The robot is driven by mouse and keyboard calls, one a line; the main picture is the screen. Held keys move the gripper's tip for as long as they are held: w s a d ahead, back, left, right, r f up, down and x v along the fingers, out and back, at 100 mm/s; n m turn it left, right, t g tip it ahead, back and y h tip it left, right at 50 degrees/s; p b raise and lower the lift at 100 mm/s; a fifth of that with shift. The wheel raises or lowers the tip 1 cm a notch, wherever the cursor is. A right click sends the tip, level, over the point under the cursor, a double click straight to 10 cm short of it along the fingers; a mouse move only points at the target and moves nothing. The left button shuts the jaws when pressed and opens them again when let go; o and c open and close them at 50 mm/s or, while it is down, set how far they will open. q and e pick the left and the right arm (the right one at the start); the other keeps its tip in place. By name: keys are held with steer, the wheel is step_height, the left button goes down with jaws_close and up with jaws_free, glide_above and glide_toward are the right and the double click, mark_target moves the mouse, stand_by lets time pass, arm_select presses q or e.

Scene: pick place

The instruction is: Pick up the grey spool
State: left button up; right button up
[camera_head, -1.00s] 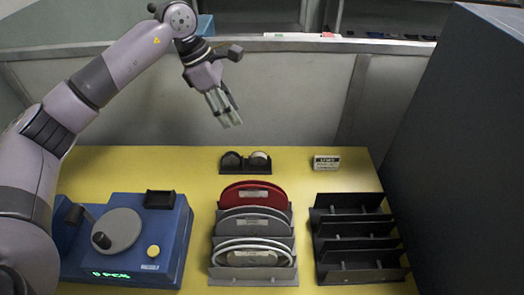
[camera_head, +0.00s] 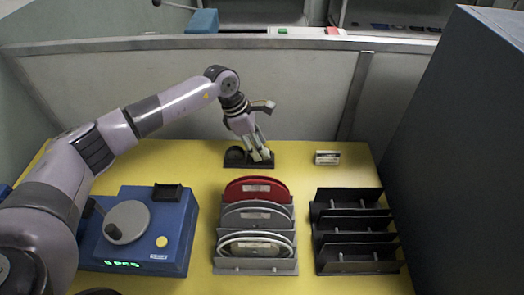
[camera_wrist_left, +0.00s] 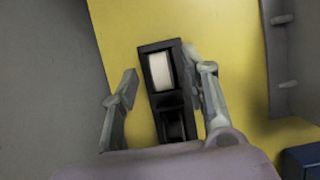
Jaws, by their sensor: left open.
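A pale grey-white spool (camera_wrist_left: 161,72) sits in one compartment of a small black holder (camera_wrist_left: 150,47), and a dark spool (camera_wrist_left: 173,127) sits in the other. In the head view the holder (camera_head: 233,164) stands at the back of the yellow table, and the pale spool is largely hidden behind the fingers. My left gripper (camera_head: 263,154) points down at the holder's right part. In the wrist view its open fingers (camera_wrist_left: 168,78) straddle the pale spool's end of the holder. Nothing is held, and I cannot tell whether the fingers touch the holder.
A grey rack (camera_head: 255,267) holds red, grey and white-rimmed discs. An empty black rack (camera_head: 356,267) stands to its right. A blue machine (camera_head: 178,235) with a dial is at left. A small labelled block (camera_head: 327,158) lies right of the holder. A wall stands behind the table.

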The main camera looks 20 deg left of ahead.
arm_select(q)
steer(key=shift+d+f, duration=0.1)
steer(key=shift+f, duration=0.2)
steer(key=shift+c, duration=0.3)
steer(key=c, duration=0.9)
steer(key=shift+r, duration=0.1)
